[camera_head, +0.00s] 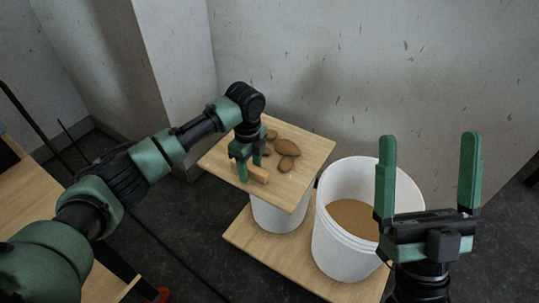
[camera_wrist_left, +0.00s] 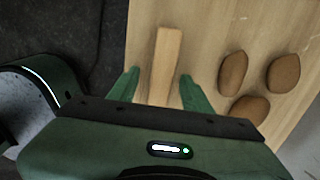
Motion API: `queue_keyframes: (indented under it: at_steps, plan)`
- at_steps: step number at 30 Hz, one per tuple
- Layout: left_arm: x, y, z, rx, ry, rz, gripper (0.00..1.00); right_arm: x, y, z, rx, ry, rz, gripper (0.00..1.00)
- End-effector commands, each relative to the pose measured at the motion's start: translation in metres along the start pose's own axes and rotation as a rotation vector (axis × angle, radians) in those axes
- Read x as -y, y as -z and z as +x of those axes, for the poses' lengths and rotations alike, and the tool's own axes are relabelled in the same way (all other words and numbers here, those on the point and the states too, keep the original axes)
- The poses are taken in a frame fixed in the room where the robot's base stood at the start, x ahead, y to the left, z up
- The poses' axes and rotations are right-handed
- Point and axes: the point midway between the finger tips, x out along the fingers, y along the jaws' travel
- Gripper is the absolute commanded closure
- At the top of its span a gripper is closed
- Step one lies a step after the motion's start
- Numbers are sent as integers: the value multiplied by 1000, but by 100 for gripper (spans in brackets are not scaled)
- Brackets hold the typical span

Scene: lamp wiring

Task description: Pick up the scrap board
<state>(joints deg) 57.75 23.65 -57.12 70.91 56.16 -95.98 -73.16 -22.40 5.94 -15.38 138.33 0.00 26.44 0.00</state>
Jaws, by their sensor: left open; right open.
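The scrap board (camera_head: 314,148), a square of light wood, lies on top of a white bucket (camera_head: 280,217). A short wooden bar (camera_head: 262,174) sits on it near its front left edge; I cannot tell whether it is fixed. My left gripper (camera_head: 247,173) is open over this bar. In the left wrist view the bar (camera_wrist_left: 167,55) lies between the two spread green fingers, with a gap on each side. The board (camera_wrist_left: 205,35) shows below them. My right gripper (camera_head: 429,138) is open and empty, raised at the right.
Several brown potato-like lumps (camera_head: 287,147) lie on the board behind the bar. An open white bucket (camera_head: 330,245) with brown contents stands to the right. Both buckets stand on a wooden base (camera_head: 262,246). A wooden table (camera_head: 30,190) is at left; walls are behind.

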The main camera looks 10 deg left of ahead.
Motion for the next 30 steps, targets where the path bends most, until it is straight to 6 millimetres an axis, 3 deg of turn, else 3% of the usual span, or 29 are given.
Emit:
queue_keyframes:
  at_steps: [6, 11, 12, 30]
  plan:
    - [0, 0, 0, 0, 0, 1, 54, 0, 0, 0, -1, 0, 0, 5]
    - [0, 0, 0, 0, 0, 1, 98, 0, 0, 0, 0, 0, 0, 5]
    - [0, 0, 0, 0, 0, 1, 100, 0, 0, 0, 0, 0, 0, 5]
    - [0, 0, 0, -1, 1, 1, 100, 0, 0, 0, 1, 0, 0, 5]
